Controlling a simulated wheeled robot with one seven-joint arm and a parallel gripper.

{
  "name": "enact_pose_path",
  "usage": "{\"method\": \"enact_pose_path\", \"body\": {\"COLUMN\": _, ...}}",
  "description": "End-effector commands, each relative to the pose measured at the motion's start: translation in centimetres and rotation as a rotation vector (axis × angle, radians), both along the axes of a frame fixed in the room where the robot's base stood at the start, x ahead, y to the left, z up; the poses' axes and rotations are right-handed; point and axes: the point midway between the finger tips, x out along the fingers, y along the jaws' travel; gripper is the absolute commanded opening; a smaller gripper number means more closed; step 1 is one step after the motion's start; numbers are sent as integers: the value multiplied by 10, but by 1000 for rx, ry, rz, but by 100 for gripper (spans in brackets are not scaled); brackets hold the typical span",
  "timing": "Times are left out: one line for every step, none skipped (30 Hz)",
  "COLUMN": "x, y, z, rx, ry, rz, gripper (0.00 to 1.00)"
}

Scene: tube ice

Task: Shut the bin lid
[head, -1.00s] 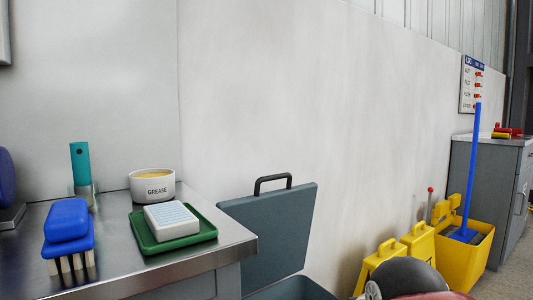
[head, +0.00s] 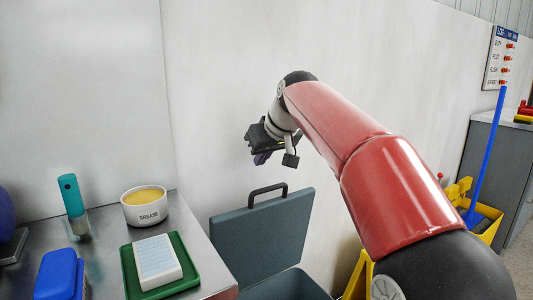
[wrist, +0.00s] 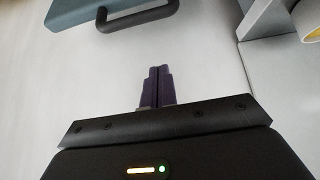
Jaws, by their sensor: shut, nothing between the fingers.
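The bin lid (head: 262,238) is a flat blue-grey panel with a dark handle (head: 267,190) on its top edge. It stands open, tilted up near the wall behind the bin (head: 290,287), whose upper part shows at the bottom of the head view. My gripper (head: 262,158) is above the lid, apart from it, with its fingers shut and empty. In the wrist view the purple fingers (wrist: 157,86) are together, and the lid (wrist: 85,10) and handle (wrist: 138,18) show at the top left. The lower bin is out of view.
A steel counter (head: 207,262) stands left of the bin, holding a grease tub (head: 145,208), a green tray (head: 185,278) with a white block, a blue brush (head: 60,276) and a teal-handled tool (head: 71,195). A yellow mop bucket (head: 490,229) is at right.

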Motion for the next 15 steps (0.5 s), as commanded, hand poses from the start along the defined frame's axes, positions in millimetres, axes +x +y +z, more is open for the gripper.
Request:
{"method": "enact_pose_path", "body": {"x": 6, "y": 4, "z": -11, "rx": -2, "ry": 5, "rz": 1, "gripper": 0}}
{"method": "enact_pose_path", "body": {"x": 10, "y": 7, "z": -16, "rx": -2, "ry": 5, "rz": 0, "gripper": 0}}
{"method": "enact_pose_path", "body": {"x": 14, "y": 10, "z": -22, "rx": -1, "ry": 3, "rz": 0, "gripper": 0}}
{"method": "enact_pose_path", "body": {"x": 18, "y": 12, "z": -28, "rx": -1, "ry": 4, "rz": 0, "gripper": 0}}
{"method": "enact_pose_path", "body": {"x": 21, "y": 15, "z": -33, "rx": -1, "ry": 3, "rz": 0, "gripper": 0}}
{"method": "enact_pose_path", "body": {"x": 26, "y": 18, "z": -39, "rx": -2, "ry": 4, "rz": 1, "gripper": 0}}
{"method": "enact_pose_path", "body": {"x": 29, "y": 20, "z": -43, "rx": -1, "ry": 3, "rz": 1, "gripper": 0}}
{"method": "enact_pose_path", "body": {"x": 32, "y": 22, "z": -48, "rx": -1, "ry": 3, "rz": 0, "gripper": 0}}
{"method": "enact_pose_path", "body": {"x": 25, "y": 17, "z": -49, "rx": -1, "ry": -1, "rz": -2, "gripper": 0}}
{"method": "enact_pose_path", "body": {"x": 20, "y": 14, "z": -50, "rx": 0, "ry": -1, "rz": -2, "gripper": 0}}
{"method": "enact_pose_path", "body": {"x": 17, "y": 11, "z": -51, "rx": 0, "ry": -1, "rz": -2, "gripper": 0}}
{"method": "enact_pose_path", "body": {"x": 13, "y": 9, "z": -53, "rx": 1, "ry": -2, "rz": -3, "gripper": 0}}
{"method": "enact_pose_path", "body": {"x": 10, "y": 7, "z": -54, "rx": 0, "ry": -1, "rz": -3, "gripper": 0}}
{"method": "enact_pose_path", "body": {"x": 8, "y": 5, "z": -55, "rx": 0, "ry": -1, "rz": -3, "gripper": 0}}
{"method": "enact_pose_path", "body": {"x": 5, "y": 3, "z": -57, "rx": 0, "ry": 0, "rz": -1, "gripper": 0}}
